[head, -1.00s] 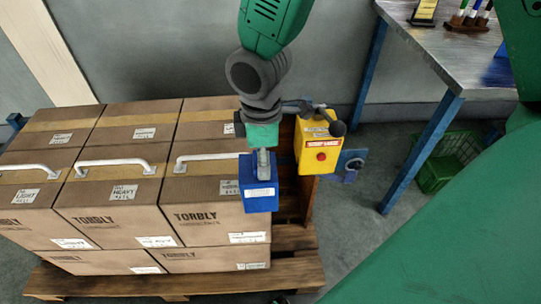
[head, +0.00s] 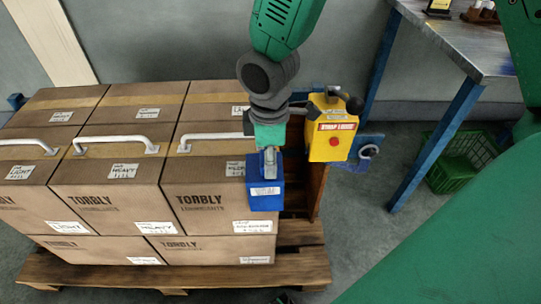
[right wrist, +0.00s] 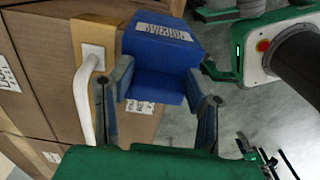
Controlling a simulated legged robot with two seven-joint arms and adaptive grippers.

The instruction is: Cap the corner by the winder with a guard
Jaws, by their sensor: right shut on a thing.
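My right gripper (head: 268,160) is shut on a blue corner guard (head: 265,195). It holds the guard at the near right top corner of the box stack, in front of the winder. The guard (right wrist: 160,62) also shows in the right wrist view, between the fingers of the gripper (right wrist: 160,95). I cannot tell whether the guard touches the box. The yellow winder (head: 341,146), with a red button and a dark crank knob, stands just right of the stack. The nearest carton (head: 205,210) is brown, with a white handle on top. My left gripper is not in view.
The cartons stand on a wooden pallet (head: 120,275). A metal workbench (head: 450,40) with blue legs is at the upper right, and a green crate (head: 460,165) is on the floor beneath. Open floor lies right of the pallet.

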